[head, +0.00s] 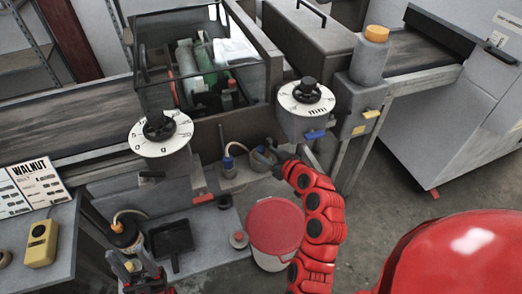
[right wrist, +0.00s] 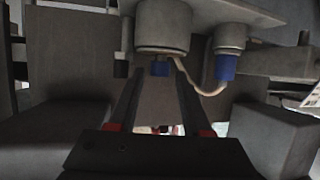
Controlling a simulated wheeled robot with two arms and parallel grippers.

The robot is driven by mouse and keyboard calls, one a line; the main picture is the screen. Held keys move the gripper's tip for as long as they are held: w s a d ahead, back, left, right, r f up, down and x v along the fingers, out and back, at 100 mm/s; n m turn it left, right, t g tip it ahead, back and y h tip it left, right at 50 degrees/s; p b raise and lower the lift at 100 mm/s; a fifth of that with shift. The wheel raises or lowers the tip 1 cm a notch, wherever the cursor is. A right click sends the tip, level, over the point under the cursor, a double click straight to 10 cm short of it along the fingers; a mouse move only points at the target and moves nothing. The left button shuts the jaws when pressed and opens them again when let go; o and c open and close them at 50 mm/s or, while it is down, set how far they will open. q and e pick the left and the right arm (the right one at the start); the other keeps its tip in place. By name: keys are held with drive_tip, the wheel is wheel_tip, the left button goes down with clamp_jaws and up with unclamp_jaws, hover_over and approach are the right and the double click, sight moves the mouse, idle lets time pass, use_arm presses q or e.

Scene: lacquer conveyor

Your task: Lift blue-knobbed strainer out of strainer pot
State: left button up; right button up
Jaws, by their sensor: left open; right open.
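The grey strainer pot (head: 260,160) stands on a low shelf below the conveyor in the head view. It also shows in the right wrist view (right wrist: 163,28), which looks upside down. The blue knob (right wrist: 160,68) sticks out of its open end; the strainer's body is hidden in the pot. My right gripper (head: 275,161) is at the pot's right side. In the right wrist view its open fingers (right wrist: 160,78) lie on either side of the knob; I cannot tell whether they touch it. My left gripper (head: 137,268) is open and empty at the lower left.
A smaller cylinder with a blue collar (head: 228,163) stands left of the pot, joined by a pale hose. Dials (head: 306,97) overhang behind. A red-lidded bucket (head: 275,225) stands in front; a dark dustpan (head: 170,238) lies near my left gripper.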

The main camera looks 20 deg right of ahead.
sight(263, 151)
drive_tip(key=shift+p+x, duration=0.3)
drive_tip(key=shift+x, duration=1.8)
clamp_jaws()
